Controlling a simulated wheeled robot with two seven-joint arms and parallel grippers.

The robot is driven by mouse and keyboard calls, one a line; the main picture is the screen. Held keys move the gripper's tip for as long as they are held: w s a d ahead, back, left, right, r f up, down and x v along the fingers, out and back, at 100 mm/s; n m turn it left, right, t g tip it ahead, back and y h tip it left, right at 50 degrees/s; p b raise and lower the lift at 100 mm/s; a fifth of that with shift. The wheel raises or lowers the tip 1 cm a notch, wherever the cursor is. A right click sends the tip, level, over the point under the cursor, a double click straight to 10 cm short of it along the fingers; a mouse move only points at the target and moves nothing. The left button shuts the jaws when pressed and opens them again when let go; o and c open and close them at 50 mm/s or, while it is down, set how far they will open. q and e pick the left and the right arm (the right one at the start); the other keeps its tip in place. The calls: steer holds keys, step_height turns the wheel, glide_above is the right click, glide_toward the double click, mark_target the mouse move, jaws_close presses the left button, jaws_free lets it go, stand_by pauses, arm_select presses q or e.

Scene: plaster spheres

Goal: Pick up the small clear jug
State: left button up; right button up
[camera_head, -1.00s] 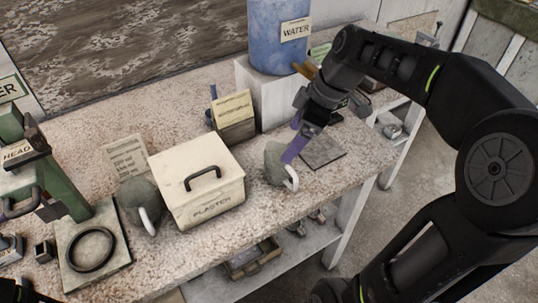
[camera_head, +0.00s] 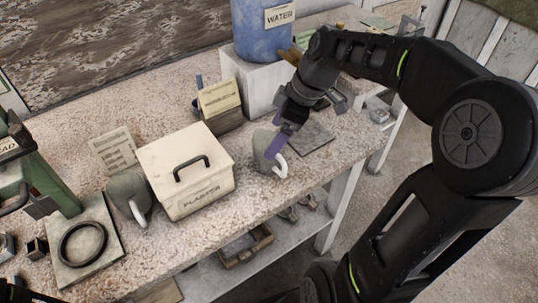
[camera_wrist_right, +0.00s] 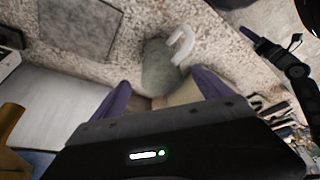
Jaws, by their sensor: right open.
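A small greyish jug (camera_head: 262,142) with a pale curved handle stands near the bench's front edge, right of the plaster box. My right gripper (camera_head: 274,147) is just above and behind it, with a purple finger overlapping it in the head view. In the right wrist view the jug (camera_wrist_right: 160,66) lies just beyond the gap between the two spread purple fingers of the gripper (camera_wrist_right: 160,92), its handle pointing up and right. The gripper is open and holds nothing; contact cannot be told. A similar jug (camera_head: 124,188) stands left of the box.
The lidded plaster box (camera_head: 190,172) stands between the jugs. A dark flat slab (camera_head: 312,138) lies right of the near jug. A blue water container (camera_head: 262,42) on a white block (camera_head: 248,85) and a labelled carton (camera_head: 222,108) stand behind. A green press (camera_head: 50,180) is at left.

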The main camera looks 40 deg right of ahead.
steer(key=x, duration=0.4)
steer(key=shift+f, duration=0.25)
steer(key=shift+c, duration=0.6)
steer(key=c, duration=1.4)
